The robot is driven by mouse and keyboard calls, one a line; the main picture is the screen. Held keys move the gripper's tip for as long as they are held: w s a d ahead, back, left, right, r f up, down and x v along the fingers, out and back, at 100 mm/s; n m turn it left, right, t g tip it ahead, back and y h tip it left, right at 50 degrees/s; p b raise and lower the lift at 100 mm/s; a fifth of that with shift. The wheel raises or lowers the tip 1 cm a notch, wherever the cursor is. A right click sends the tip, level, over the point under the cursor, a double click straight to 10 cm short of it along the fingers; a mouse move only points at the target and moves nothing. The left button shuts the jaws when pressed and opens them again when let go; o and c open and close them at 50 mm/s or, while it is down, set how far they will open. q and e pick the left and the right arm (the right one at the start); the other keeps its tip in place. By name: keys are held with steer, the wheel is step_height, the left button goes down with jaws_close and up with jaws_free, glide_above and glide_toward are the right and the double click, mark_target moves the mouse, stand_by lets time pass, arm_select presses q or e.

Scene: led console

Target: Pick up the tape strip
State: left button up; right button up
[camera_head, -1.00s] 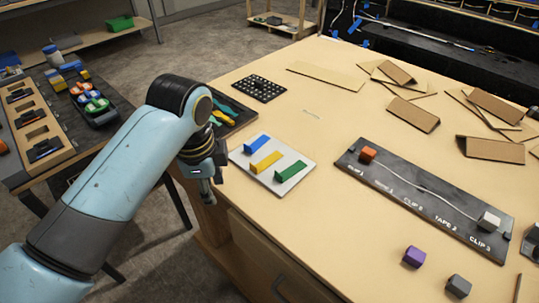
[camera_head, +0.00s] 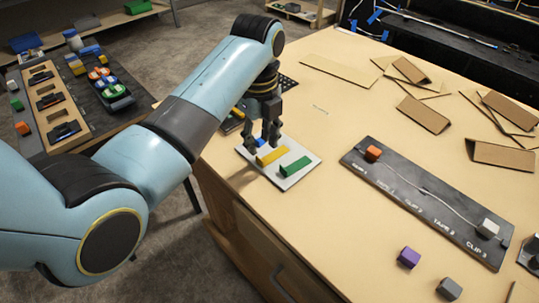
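A white plate (camera_head: 300,178) lies on the wooden table and holds three tape strips. The yellow strip (camera_head: 272,156) is in the middle and the green strip (camera_head: 294,167) is nearest the front right. The blue strip (camera_head: 261,143) is mostly hidden behind my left gripper. My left gripper (camera_head: 262,145) points down over the far left part of the plate, at the blue strip. Its two fingers look apart, with a bit of blue between them. Contact with the strip cannot be told. My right gripper is not in view.
A dark console board (camera_head: 400,193) with a pale cable, an orange block (camera_head: 373,153) and a white block (camera_head: 488,228) lies to the right. A purple cube (camera_head: 408,257) and a grey cube (camera_head: 449,288) stand in front. Cardboard pieces (camera_head: 423,114) lie behind.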

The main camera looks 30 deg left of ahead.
mark_target(260, 158)
arm_select(q)
steer(key=f, duration=0.2)
steer(key=f+p, duration=0.1)
steer(key=shift+s+f, duration=0.3)
steer(key=shift+f, duration=0.55)
jaws_close()
